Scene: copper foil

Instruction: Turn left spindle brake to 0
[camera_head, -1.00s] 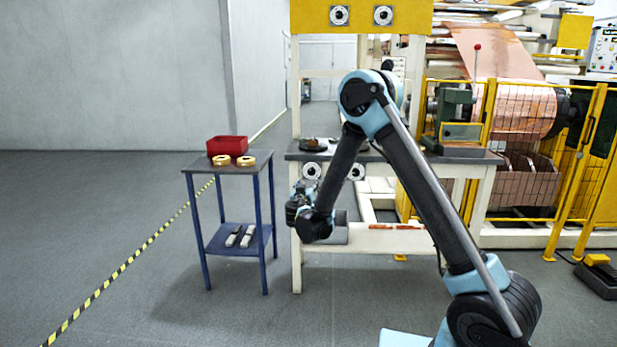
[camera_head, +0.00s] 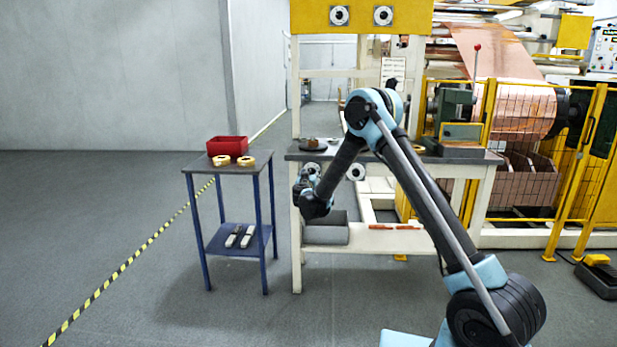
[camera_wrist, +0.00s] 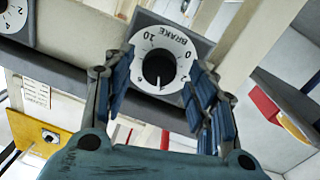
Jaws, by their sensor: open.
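In the wrist view a white dial marked BRAKE (camera_wrist: 178,48) appears upside down on a grey plate. It has a black round knob (camera_wrist: 158,68) at its centre. The knob's thin white mark points down in the picture, away from both the 0 at the right and the 10 at the upper left. My gripper (camera_wrist: 161,63) is open, its blue-padded fingers on either side of the knob; I cannot tell whether they touch it. In the head view my gripper (camera_head: 304,188) is by the left lower dial (camera_head: 312,169), partly covering it.
A second dial (camera_wrist: 14,14) shows at the wrist view's upper left. The dials sit under the dark bench top (camera_head: 465,156). A grey bin (camera_head: 326,232) stands on the lower shelf. A blue side table (camera_head: 222,168) holds a red box (camera_head: 227,146). The floor in front is clear.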

